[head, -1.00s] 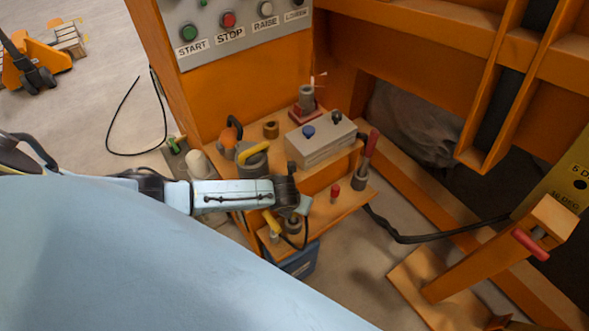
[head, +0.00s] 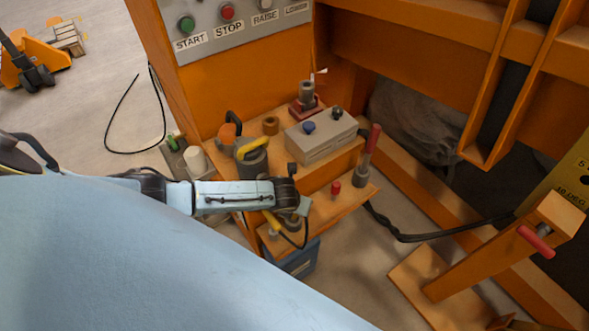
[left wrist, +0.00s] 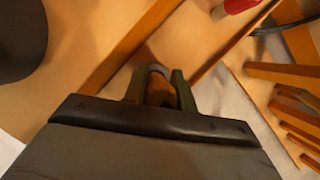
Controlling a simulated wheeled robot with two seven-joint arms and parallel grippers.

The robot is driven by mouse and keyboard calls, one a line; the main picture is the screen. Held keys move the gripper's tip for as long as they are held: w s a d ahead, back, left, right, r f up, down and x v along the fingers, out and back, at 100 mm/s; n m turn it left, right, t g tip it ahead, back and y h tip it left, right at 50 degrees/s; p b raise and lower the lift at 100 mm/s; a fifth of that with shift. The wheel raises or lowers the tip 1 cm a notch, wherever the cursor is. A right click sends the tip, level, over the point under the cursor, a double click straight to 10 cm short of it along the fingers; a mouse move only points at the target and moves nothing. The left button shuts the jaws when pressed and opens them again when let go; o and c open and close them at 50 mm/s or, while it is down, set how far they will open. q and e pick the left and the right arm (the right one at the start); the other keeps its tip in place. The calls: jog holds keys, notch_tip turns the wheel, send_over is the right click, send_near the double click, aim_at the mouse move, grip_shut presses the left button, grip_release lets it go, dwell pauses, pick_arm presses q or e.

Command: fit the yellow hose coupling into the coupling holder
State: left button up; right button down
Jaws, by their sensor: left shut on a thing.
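A yellow piece (head: 271,222) with a pale lower end shows beside and below my left wrist, over the lower shelf; I take it for the hose coupling. A thin dark hose curves next to it. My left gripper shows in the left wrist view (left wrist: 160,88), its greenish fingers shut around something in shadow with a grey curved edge. In the head view my arm hides the fingertips and the contact. A grey round part (head: 291,222) sits just below the wrist; I cannot tell whether it is the coupling holder. My right gripper is not in view.
A grey box (head: 321,138) with knobs, a red-handled lever (head: 371,150) and a small red knob (head: 335,189) are on the orange bench. A blue bin (head: 300,262) is below.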

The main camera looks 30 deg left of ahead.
pick_arm(q)
jog(key=shift+f+b, duration=0.6)
jog(key=shift+f, duration=0.3)
jog(key=o, duration=1.1)
